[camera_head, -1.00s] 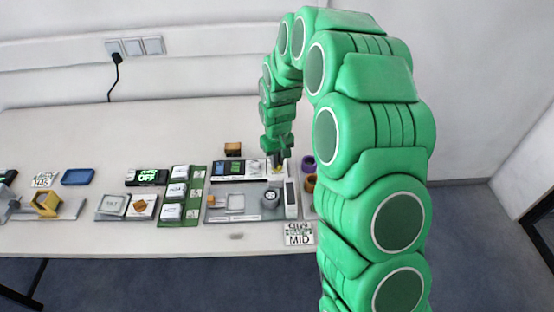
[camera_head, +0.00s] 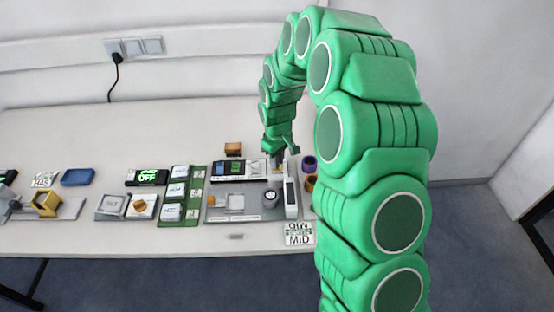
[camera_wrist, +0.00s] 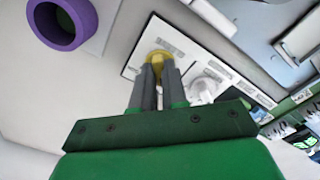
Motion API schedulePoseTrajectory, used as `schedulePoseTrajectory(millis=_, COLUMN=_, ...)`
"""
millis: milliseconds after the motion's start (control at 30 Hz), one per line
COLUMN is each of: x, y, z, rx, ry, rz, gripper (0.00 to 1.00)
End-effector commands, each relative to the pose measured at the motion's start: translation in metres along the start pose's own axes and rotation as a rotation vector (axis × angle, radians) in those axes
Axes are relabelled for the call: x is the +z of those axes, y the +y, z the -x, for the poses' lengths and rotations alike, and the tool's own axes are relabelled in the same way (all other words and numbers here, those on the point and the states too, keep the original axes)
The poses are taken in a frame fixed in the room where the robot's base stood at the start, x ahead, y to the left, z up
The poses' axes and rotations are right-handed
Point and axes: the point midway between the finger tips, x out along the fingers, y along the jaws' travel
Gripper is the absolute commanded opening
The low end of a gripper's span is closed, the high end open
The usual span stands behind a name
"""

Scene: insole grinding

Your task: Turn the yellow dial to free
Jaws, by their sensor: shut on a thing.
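The yellow dial (camera_wrist: 158,57) shows in the wrist view at the tips of my gripper (camera_wrist: 157,72). My gripper's two grey fingers are shut on the dial, and they hide part of it. The dial stands on a white panel (camera_wrist: 146,48) with small printed labels that are too blurred to read. In the head view my gripper (camera_head: 277,160) points down at the back right of the grey machine; the dial is mostly hidden there.
A purple ring (camera_wrist: 62,24) lies near the panel; it also shows in the head view (camera_head: 309,163). A white upright bar (camera_head: 291,197) stands close in front of my gripper. A brown block (camera_head: 233,149) sits behind the machine. A MID sign (camera_head: 299,234) lies at the table's front edge.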

Motion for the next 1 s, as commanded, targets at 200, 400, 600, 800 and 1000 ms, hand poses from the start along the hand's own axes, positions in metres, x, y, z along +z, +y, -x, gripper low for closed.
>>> schedulePoseTrajectory(millis=200, x=0.000, y=0.000, z=0.000, rx=0.000, ry=0.000, rz=-0.001, gripper=0.29)
schedulePoseTrajectory(millis=400, x=0.000, y=0.000, z=0.000, rx=0.000, ry=0.000, rz=-0.001, gripper=0.38)
schedulePoseTrajectory(millis=600, x=0.000, y=0.000, z=0.001, rx=0.000, ry=0.000, rz=-0.001, gripper=0.38)
schedulePoseTrajectory(millis=800, x=0.000, y=0.000, z=0.015, rx=0.000, ry=0.001, rz=-0.001, gripper=0.38)
schedulePoseTrajectory(millis=1000, x=-0.001, y=0.000, z=0.042, rx=0.002, ry=0.004, rz=-0.002, gripper=0.38)
